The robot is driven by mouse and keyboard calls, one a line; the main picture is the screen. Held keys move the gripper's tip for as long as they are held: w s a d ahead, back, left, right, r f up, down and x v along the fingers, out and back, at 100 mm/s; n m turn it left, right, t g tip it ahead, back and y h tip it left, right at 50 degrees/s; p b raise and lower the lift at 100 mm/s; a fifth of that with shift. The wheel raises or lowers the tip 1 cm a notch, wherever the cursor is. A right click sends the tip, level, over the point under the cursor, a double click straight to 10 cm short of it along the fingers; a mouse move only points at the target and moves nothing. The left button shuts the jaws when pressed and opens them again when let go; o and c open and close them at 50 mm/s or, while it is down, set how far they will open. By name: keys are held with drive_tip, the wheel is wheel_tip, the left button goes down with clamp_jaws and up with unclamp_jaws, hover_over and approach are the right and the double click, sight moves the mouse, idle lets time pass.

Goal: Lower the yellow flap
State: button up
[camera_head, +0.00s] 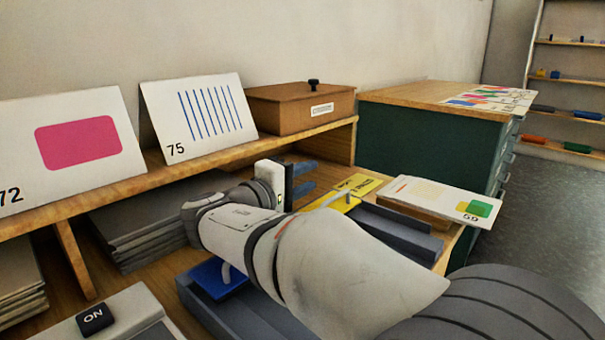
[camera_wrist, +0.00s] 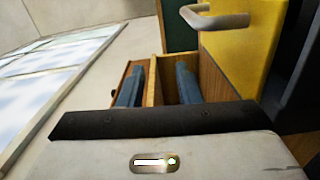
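The yellow flap (camera_head: 328,201) is right of my gripper in the head view, partly hidden by my arm. A grey bar handle shows on it. In the wrist view the yellow flap (camera_wrist: 243,50) fills the upper right, with its grey handle (camera_wrist: 212,19) near the top. My gripper (camera_head: 303,179) points right in the head view, its two dark blue fingers spread. In the wrist view my gripper (camera_wrist: 158,83) is open, with no object held between the fingers. The flap lies to the right of both fingers there. I cannot tell its exact angle.
A yellow lettered plate (camera_head: 360,184) lies behind the flap. A blue flap (camera_head: 213,284) with a handle is below my arm. The shelf (camera_head: 225,155) above holds cards and a brown box (camera_head: 300,108). A white card (camera_head: 432,197) lies at the right.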

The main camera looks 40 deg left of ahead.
drive_tip(key=s, duration=0.2)
drive_tip(key=s+p, duration=0.1)
drive_tip(key=s, duration=0.2)
drive_tip(key=shift+s+a+r+p, duration=0.15)
drive_tip(key=shift+s+r+p, duration=0.1)
drive_tip(key=shift+s+p, duration=0.1)
drive_tip(key=shift+s+f, duration=0.1)
drive_tip(key=shift+s, duration=0.45)
